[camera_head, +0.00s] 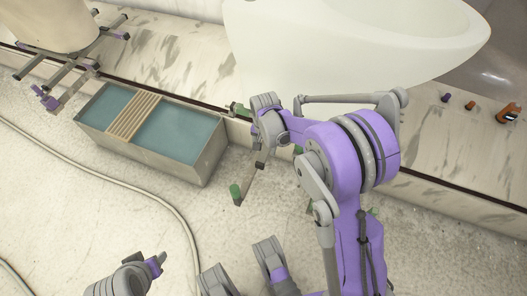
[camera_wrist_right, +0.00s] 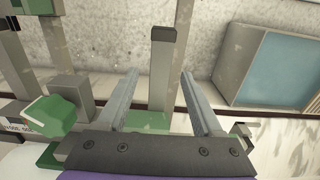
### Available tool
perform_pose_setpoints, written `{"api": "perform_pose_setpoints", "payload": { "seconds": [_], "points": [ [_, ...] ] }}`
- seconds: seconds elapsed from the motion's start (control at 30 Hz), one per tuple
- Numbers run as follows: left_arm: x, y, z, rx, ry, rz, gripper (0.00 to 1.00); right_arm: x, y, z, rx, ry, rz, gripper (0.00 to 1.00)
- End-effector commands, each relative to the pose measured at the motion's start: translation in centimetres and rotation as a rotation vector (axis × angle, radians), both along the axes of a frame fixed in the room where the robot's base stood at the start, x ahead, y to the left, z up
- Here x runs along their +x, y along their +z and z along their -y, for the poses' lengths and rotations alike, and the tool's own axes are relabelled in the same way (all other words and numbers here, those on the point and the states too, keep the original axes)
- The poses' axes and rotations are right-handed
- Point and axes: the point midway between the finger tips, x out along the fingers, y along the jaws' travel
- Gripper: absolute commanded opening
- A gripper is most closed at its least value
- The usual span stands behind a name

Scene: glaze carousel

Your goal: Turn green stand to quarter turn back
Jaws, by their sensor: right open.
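The green stand shows below the large white basin (camera_head: 350,40). A stand arm with a green end (camera_head: 236,193) reaches out over the floor, and much of the stand is hidden by my right arm and the basin. My right gripper (camera_head: 261,158) is beside this arm, below the basin's edge. In the right wrist view its two fingers (camera_wrist_right: 160,75) are apart, and a grey bar with a dark end (camera_wrist_right: 162,70) shows between them. I cannot tell whether they touch it. A green block (camera_wrist_right: 55,112) is left of the fingers. Possibly my left gripper (camera_head: 152,266) shows at bottom left, its fingers unclear.
A trough of blue-green liquid (camera_head: 176,133) with a slatted rack (camera_head: 132,117) stands left of the gripper. A purple-tipped stand (camera_head: 68,65) carries a beige vessel (camera_head: 48,22) at upper left. A hose (camera_head: 125,178) lies on the floor. Small purple and orange pieces sit at right.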

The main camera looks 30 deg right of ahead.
Motion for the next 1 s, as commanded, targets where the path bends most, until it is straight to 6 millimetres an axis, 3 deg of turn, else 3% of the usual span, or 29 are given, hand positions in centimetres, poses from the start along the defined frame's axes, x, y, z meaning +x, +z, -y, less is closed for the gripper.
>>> {"api": "perform_pose_setpoints", "payload": {
  "seconds": [0.2, 0.57, 0.9, 1.0],
  "points": [
    [0.1, -0.8, 0.0, 0.000, 0.000, -0.002, 0.50, 0.0, -2.5, 0.0, 0.000, 0.000, 0.000, 0.68],
    [0.1, -0.9, 0.0, 0.000, 0.000, -0.002, 0.50, 0.0, -2.8, 0.0, 0.000, 0.001, 0.000, 0.66],
    [0.1, -0.9, 0.0, 0.000, 0.000, -0.002, 0.50, 0.0, -2.8, 0.0, 0.000, 0.001, 0.000, 0.04],
    [0.1, -0.9, 0.0, 0.000, 0.000, -0.002, 0.50, 0.0, -2.8, 0.0, 0.000, 0.001, 0.000, 0.00]
  ]
}}
